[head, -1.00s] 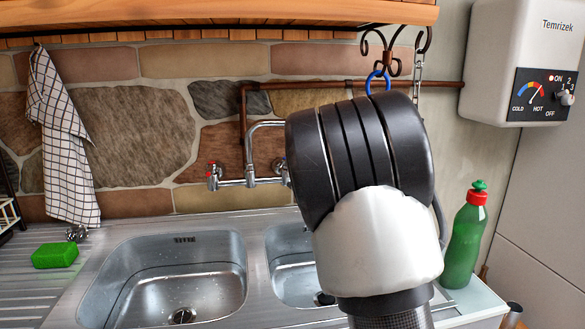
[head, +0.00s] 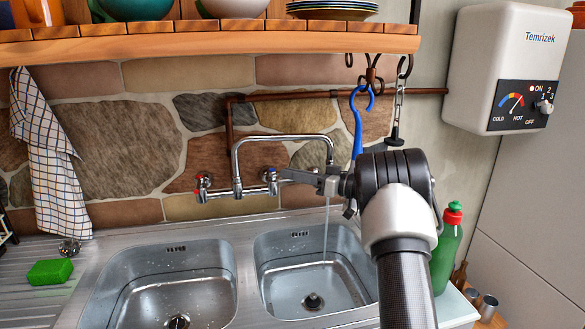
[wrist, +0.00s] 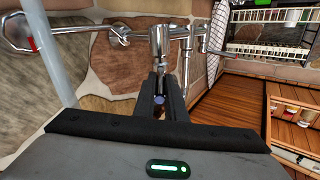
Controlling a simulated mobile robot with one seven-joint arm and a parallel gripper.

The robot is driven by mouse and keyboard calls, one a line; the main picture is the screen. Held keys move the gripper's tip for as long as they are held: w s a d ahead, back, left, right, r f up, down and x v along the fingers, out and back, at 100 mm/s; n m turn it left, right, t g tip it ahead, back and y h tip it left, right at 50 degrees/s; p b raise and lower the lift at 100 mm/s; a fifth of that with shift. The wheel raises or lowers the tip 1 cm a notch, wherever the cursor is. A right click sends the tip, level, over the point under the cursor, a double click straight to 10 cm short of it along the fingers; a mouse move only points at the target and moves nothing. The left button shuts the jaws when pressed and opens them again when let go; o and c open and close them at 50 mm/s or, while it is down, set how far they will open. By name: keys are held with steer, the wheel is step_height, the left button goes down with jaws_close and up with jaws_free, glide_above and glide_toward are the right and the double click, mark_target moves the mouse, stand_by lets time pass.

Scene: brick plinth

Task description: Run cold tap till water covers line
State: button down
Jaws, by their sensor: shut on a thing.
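The chrome wall tap (head: 237,180) has a red-marked handle (head: 204,183) on the left and a blue-marked cold handle (head: 270,176) on the right. My gripper (head: 284,177) reaches in from the right and is shut on the cold handle. In the wrist view a blue spot (wrist: 158,100) shows between the fingers. The spout (head: 328,150) hangs over the right basin (head: 285,245). A thin stream of water (head: 326,228) falls from it into that basin. A dark round fitting (head: 312,301) is at the basin's bottom. I cannot tell the water level against a line.
The left basin (head: 150,270) is beside it, with a green sponge (head: 50,272) on the drainer. A blue hook (head: 357,125) and chain (head: 398,105) hang near my arm. A green bottle (head: 446,255) stands right. The heater (head: 510,65) is on the wall.

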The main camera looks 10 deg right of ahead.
steer(key=shift+w+n, duration=0.1)
steer(key=shift+n, duration=0.2)
steer(key=c, duration=1.8)
jaws_free()
steer(key=v, duration=1.2)
steer(key=shift+w+d+p, duration=0.1)
steer(key=shift+p, duration=0.25)
